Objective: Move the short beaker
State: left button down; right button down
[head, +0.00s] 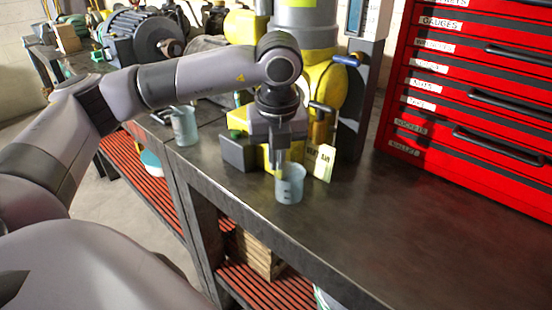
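A short, clear bluish beaker (289,188) stands upright on the dark workbench, near its front edge. My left gripper (281,163) points straight down at the beaker, with its fingertips at the rim on the left side. The fingers are seen nearly edge-on, so I cannot tell whether they are apart or closed on the beaker wall. A second bluish beaker (185,128), with a thin rod or handle sticking out, stands farther left on the bench. My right gripper is not in view.
A yellow machine (325,85) with a grey block at its base stands just behind the beaker. A red tool cabinet (470,100) is at the back right. The bench (400,235) is clear at the right front.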

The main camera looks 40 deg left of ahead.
pick_arm(q)
jog(key=shift+s+d+f, duration=0.1)
jog(key=shift+s+f, duration=0.05)
jog(key=shift+f, duration=0.3)
jog(key=shift+s+d+f+b, duration=0.1)
jog(key=shift+s+d+b, duration=0.25)
jog(key=shift+s+d, duration=0.35)
jog(key=shift+r+p, duration=0.3)
jog(key=shift+r, duration=0.15)
jog(key=shift+w+r, duration=0.1)
jog(key=shift+r, duration=0.3)
